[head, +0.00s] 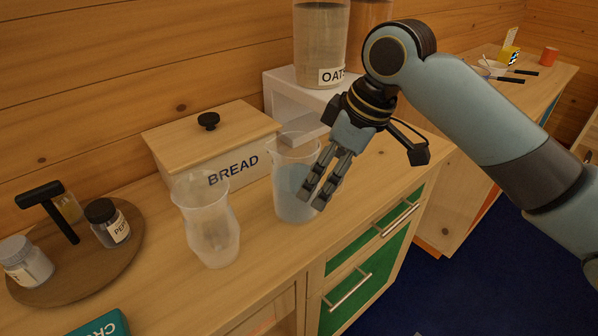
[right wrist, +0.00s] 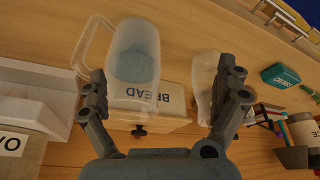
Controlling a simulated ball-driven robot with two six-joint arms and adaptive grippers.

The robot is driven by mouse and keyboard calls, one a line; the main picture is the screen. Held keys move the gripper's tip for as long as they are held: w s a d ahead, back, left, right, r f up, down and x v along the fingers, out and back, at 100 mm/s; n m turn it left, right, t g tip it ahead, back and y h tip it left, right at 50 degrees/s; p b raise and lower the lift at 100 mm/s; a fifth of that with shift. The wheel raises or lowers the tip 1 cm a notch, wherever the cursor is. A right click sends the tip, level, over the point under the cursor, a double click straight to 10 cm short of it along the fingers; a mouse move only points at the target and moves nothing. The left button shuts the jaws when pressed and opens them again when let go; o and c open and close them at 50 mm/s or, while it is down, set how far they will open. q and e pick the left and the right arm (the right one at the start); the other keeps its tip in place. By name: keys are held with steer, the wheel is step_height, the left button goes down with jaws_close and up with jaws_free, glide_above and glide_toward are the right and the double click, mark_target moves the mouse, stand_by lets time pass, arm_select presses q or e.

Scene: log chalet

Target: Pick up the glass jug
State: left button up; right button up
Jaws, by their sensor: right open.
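The glass jug (head: 291,205), clear with a handle and a bluish lower part, stands upright on the wooden counter in front of the bread box. In the right wrist view the jug (right wrist: 134,67) shows toward the left, its handle on its left side. My right gripper (head: 316,193) is open and empty; in the head view it overlaps the jug's right side. In the right wrist view the fingers (right wrist: 166,92) are spread, with the left one near the jug. I cannot tell whether they touch. My left gripper is out of view.
A clear wavy carafe (head: 212,232) stands left of the jug, close to one finger in the wrist view. The bread box (head: 218,152) is behind. A round tray (head: 90,270) with jars is at left. The oats jar (head: 319,50) stands on a white box.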

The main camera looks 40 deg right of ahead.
steer(key=n, duration=0.2)
glide_toward(298, 151)
steer(key=s+a+r, duration=0.1)
steer(key=s+r, duration=0.1)
steer(key=s, duration=0.2)
steer(key=shift+w+a+f+y, duration=0.2)
steer(key=shift+w+y, duration=0.1)
steer(key=shift+y, duration=0.2)
steer(key=p+x, duration=0.1)
steer(key=x, duration=0.8)
steer(key=shift+w+a+f, duration=0.15)
steer(key=shift+f, duration=0.2)
steer(key=shift+c, duration=0.3)
steer(key=c, duration=1.1)
steer(key=shift+w+r, duration=0.1)
steer(key=shift+r, duration=0.05)
steer(key=shift+c, duration=1.1)
steer(key=shift+r, duration=0.15)
